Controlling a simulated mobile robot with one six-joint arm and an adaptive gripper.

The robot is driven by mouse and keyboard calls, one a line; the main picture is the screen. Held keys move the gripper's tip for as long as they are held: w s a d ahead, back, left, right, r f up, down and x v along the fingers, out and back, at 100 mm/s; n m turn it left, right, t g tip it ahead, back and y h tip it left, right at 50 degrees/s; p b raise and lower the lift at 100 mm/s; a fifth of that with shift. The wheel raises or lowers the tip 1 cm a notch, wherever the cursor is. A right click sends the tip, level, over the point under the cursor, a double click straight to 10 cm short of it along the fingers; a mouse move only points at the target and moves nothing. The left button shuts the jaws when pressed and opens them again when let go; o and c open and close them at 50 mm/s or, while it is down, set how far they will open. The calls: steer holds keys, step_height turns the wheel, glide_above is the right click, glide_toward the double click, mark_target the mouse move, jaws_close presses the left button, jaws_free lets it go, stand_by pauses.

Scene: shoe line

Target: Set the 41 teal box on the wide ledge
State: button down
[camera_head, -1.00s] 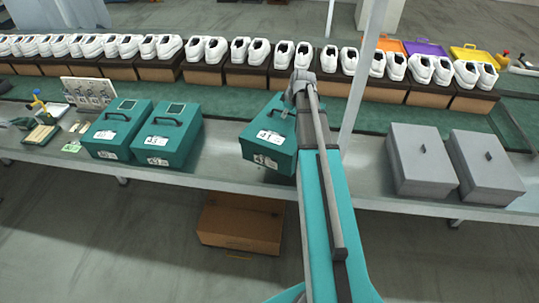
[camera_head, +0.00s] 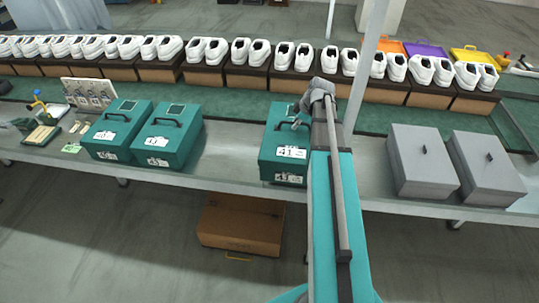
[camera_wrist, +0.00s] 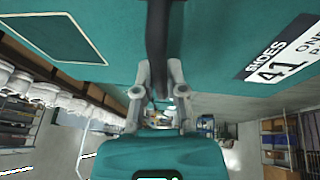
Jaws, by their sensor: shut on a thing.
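The 41 teal box (camera_head: 278,160) is at the middle of the grey front ledge (camera_head: 232,155), its label facing front. My gripper (camera_head: 302,112) is at its top right and shut on its dark handle. In the wrist view, the two fingers (camera_wrist: 157,80) close around the handle (camera_wrist: 158,40), and the box lid (camera_wrist: 215,35) with a "SHOES 41" label fills the top. The box looks upright. I cannot tell whether its bottom touches the ledge, as my arm hides its right side.
Two teal boxes (camera_head: 168,138) stand left on the ledge, with free room between them and the 41 box. Two grey boxes (camera_head: 423,160) stand at the right. White shoes (camera_head: 250,52) line the back. A post (camera_head: 362,65) rises behind my arm. A brown carton (camera_head: 240,225) lies below.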

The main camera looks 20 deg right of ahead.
mark_target(280, 117)
steer(key=w+f+b, duration=0.2)
steer(key=w, duration=0.1)
steer(key=w+a+f+b, duration=0.1)
steer(key=w+f+b, duration=0.1)
steer(key=w, duration=0.1)
steer(key=w+a+f+b, duration=0.1)
steer(key=w+f, duration=0.1)
steer(key=w, duration=0.2)
steer(key=shift+a+b, duration=0.2)
steer(key=shift+b, duration=0.2)
steer(key=shift+w+a+f+b, duration=0.2)
steer(key=shift+w+f+b, duration=0.5)
steer(key=shift+f+b, duration=0.1)
steer(key=shift+w+a+f+b, duration=0.15)
steer(key=shift+w+f+b, duration=0.55)
steer(key=shift+b, duration=0.1)
steer(key=shift+w+a+f+b, duration=0.1)
steer(key=shift+w+f+b, duration=0.4)
steer(key=shift+f+b, duration=0.2)
steer(key=shift+s+f+b, duration=0.1)
steer(key=shift+f+b, duration=1.2)
steer(key=c, duration=0.7)
jaws_free()
